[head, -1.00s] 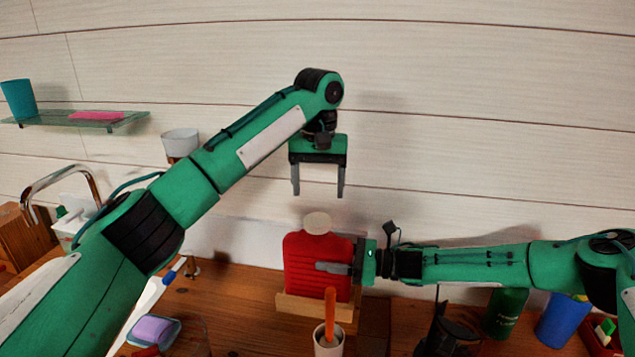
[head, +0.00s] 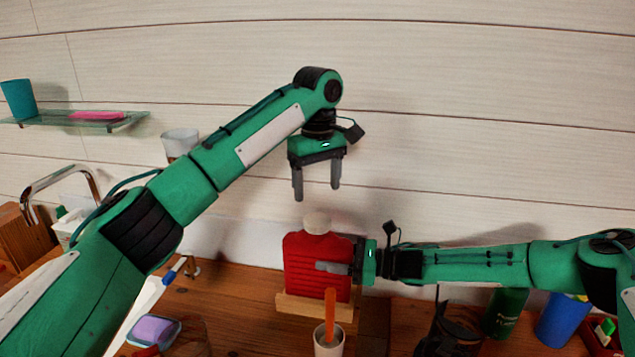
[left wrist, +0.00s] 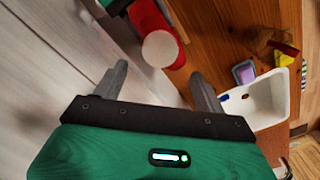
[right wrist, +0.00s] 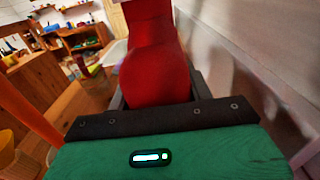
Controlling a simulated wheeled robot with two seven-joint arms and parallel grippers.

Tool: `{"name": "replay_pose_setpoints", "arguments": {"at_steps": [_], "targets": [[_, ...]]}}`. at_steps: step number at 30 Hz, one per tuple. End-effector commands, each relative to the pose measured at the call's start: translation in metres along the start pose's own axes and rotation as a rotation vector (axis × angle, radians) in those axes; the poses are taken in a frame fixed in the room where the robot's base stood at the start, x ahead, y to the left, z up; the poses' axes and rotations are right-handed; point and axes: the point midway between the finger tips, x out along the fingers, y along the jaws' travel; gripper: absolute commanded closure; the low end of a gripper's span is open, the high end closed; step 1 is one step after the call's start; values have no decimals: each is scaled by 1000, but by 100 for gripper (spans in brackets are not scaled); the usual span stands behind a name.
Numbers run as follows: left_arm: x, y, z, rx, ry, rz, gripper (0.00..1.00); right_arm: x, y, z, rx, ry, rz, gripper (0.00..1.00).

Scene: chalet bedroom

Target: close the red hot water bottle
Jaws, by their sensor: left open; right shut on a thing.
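The red hot water bottle (head: 312,255) stands upright in a wooden holder (head: 300,306) on the counter, with a whitish cap (head: 316,222) at its top. The cap also shows in the left wrist view (left wrist: 160,48), between and beyond the fingertips. My left gripper (head: 317,197) is open and empty, pointing down just above the cap, apart from it. My right gripper (head: 335,268) is shut on the bottle's right side. In the right wrist view the red body (right wrist: 155,75) fills the space between the fingers. Whether the cap is seated tightly cannot be told.
A cup with an orange-handled tool (head: 329,340) stands in front of the bottle. A green bottle (head: 505,312) and blue cup (head: 562,320) stand at the right. A purple sponge on a dish (head: 154,331) lies at the left. A glass shelf (head: 60,121) is on the wall.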

Motion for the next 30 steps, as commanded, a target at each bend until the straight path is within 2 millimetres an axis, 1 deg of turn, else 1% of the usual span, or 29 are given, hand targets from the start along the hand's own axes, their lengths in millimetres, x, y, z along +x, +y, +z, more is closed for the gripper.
{"name": "replay_pose_setpoints", "arguments": {"at_steps": [5, 12, 16, 21, 29, 30], "targets": [[16, 0, -1, -1, 0, -2, 28, 0, 0, 0, 0, -1, 0, 100], [54, -1, 0, 1, -1, -2, 28, 0, 0, 0, 0, -1, 0, 100], [69, 0, 0, 1, 0, -1, 28, 0, 0, 0, 0, -1, 0, 100], [79, 0, 0, 1, 0, -1, 28, 0, 0, 0, 0, -1, 0, 100], [80, 0, 0, 1, 0, 0, 28, 0, 0, 0, 0, -1, 0, 100], [80, 0, 0, 1, 0, 0, 32, 0, 0, 0, 0, -1, 0, 100]]}}
